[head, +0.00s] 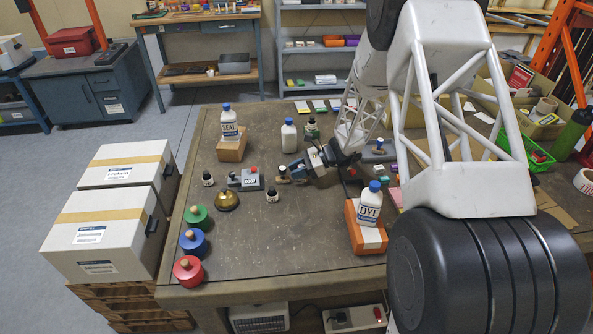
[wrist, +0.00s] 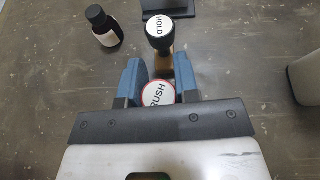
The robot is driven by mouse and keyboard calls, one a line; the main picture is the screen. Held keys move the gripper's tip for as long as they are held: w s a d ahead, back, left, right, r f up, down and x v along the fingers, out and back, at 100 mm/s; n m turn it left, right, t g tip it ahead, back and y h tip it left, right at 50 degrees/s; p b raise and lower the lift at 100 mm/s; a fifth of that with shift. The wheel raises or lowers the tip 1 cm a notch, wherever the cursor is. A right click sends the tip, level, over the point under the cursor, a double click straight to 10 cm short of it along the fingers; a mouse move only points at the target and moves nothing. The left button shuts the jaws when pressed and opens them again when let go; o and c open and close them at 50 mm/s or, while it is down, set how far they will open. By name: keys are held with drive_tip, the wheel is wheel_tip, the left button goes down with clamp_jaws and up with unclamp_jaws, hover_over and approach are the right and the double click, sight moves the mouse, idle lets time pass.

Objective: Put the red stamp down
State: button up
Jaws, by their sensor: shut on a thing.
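The red stamp (wrist: 158,95), with a round white top reading RUSH inside a red ring, sits between the blue fingers of my gripper (wrist: 158,76) in the wrist view. My gripper is shut on it. In the head view my gripper (head: 298,169) is low over the middle of the table, and its body hides the stamp. I cannot tell whether the stamp's base touches the table. A second stamp (wrist: 160,27), with a dark-ringed top reading HOLD and a wooden body, stands just beyond the fingertips. It also shows in the head view (head: 282,175).
A small dark bottle (wrist: 103,26) stands left of the fingers. A labelled grey block (head: 247,181), a brass bell (head: 227,201) and a DYE bottle (head: 370,205) on an orange block stand around. The front middle of the table (head: 285,245) is clear.

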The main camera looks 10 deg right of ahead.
drive_tip(key=shift+f, duration=0.1)
drive_tip(key=o, duration=0.9)
drive_tip(key=shift+d+r, duration=0.15)
drive_tip(key=shift+r, duration=0.05)
drive_tip(key=v, duration=1.1)
drive_tip(key=shift+d+r, duration=0.15)
drive_tip(key=shift+d, duration=0.15)
